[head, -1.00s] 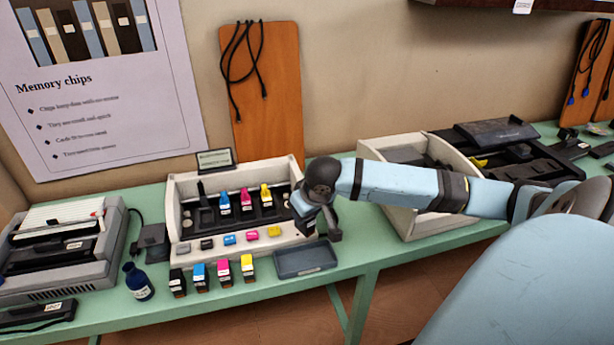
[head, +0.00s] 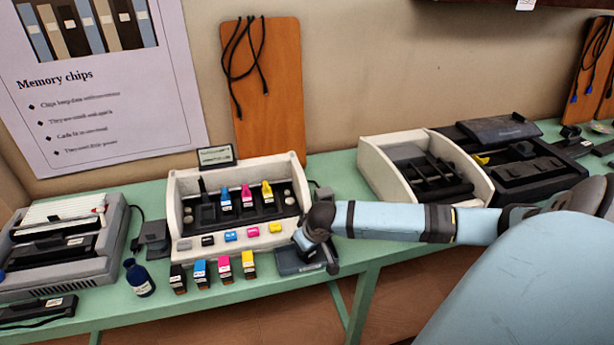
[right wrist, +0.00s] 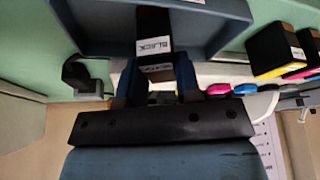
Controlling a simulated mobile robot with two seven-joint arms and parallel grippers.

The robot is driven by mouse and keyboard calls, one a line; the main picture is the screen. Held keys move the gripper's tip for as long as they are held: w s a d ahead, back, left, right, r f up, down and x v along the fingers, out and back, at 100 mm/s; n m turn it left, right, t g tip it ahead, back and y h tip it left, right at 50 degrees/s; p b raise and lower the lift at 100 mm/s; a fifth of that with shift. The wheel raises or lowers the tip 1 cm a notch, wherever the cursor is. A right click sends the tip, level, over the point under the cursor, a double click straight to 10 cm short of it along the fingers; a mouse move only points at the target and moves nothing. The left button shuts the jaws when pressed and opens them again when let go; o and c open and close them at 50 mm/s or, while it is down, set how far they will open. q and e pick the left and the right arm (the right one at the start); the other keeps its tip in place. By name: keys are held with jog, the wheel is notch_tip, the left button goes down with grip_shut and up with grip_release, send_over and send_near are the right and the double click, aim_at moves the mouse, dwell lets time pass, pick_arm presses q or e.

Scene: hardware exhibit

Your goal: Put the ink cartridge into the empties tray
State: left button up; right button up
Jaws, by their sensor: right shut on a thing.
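My right gripper (head: 318,248) is over the grey-blue empties tray (head: 285,263) in the head view and hides part of it. In the right wrist view the gripper (right wrist: 158,82) is shut on a dark ink cartridge (right wrist: 155,38) with white labels reading BLACK. The cartridge shows against the inside of the tray (right wrist: 105,22); whether it touches the tray floor I cannot tell. My left gripper is in neither view.
The white printer (head: 178,215), with several cartridges inside, stands behind and left of the tray. A row of cartridges (head: 200,272) stands left of the tray, beside a blue bottle (head: 139,280). A white-and-black machine (head: 395,165) stands to the right.

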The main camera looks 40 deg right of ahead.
jog(key=o, duration=0.9)
jog(key=shift+f, duration=0.1)
jog(key=v, duration=1.2)
jog(key=shift+w+p, duration=0.1)
jog(key=shift+p, duration=0.2)
